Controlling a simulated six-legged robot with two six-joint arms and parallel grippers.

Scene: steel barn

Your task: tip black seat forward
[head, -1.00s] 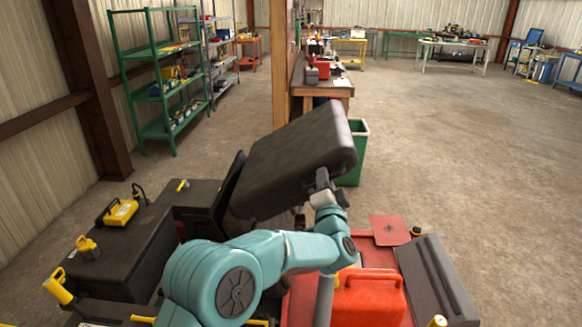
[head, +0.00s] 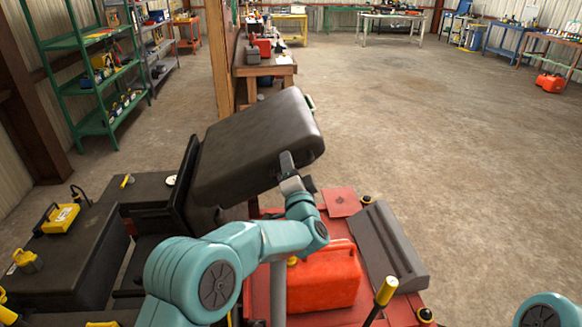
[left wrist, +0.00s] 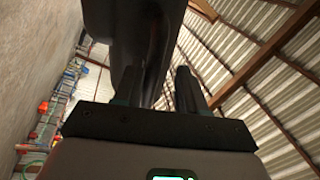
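The black seat (head: 250,140) is raised at a slant in the head view, its right end higher than its left, beside an upright dark panel (head: 182,185). My left gripper (head: 298,175) is at the seat's lower right edge, one finger against or very near it. In the left wrist view my left gripper (left wrist: 158,88) has its two fingers apart. The dark seat (left wrist: 138,35) shows beyond and partly between them, with a gap by the right finger. I cannot tell whether both fingers touch it. My right gripper is out of view.
A red fuel can (head: 325,278) stands on a red deck below my left forearm. A dark grey cover (head: 385,255) and a yellow-topped lever (head: 386,290) are to its right. A wooden bench (head: 264,68) stands behind the seat. Open concrete floor (head: 440,170) lies to the right.

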